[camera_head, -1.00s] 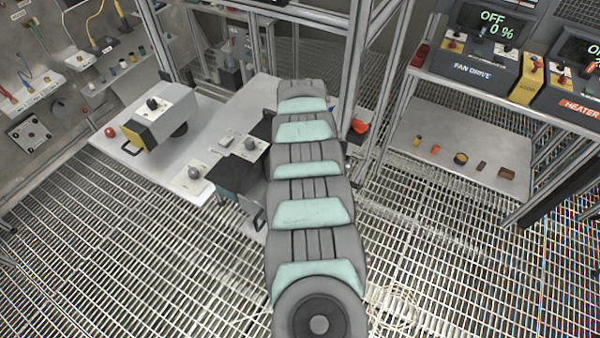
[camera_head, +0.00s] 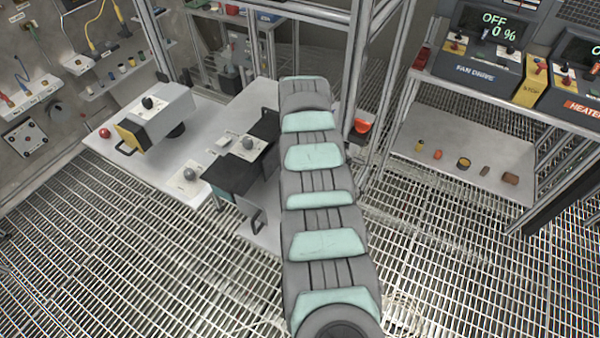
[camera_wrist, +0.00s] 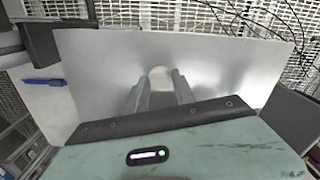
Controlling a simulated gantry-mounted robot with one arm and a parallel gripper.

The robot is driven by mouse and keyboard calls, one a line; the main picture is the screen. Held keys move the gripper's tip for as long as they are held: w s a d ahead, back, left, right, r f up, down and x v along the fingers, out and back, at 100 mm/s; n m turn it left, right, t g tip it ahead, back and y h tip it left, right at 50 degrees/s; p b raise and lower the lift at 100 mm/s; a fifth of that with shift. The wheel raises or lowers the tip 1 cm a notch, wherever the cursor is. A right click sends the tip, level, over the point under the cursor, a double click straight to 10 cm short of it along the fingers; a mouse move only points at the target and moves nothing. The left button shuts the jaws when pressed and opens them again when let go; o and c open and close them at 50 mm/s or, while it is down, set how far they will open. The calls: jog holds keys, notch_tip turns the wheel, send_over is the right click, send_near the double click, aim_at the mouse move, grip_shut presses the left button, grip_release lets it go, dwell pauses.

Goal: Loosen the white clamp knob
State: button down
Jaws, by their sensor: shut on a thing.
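In the wrist view, the white clamp knob (camera_wrist: 159,73) shows as a pale rounded shape in front of a large bright metal plate (camera_wrist: 230,75). My gripper (camera_wrist: 160,82) points at it, with its two grey fingers on either side of the knob and closed on it. The fingers hide part of the knob, and I cannot tell how far it is turned. In the head view, my arm covers the middle of the picture, and neither my gripper nor the white knob can be made out.
In the wrist view, a blue pen-like thing (camera_wrist: 45,82) lies at the plate's left edge. In the head view, a pale table (camera_head: 110,165) carries boxes with grey knobs. A shelf (camera_head: 425,125) with several small parts stands right. Open floor grating (camera_head: 120,255) lies in front.

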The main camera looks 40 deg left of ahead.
jog(key=c, duration=1)
grip_release()
jog(key=shift+c, duration=0.2)
notch_tip(320, 180, up, 11)
jog(key=b, duration=0.1)
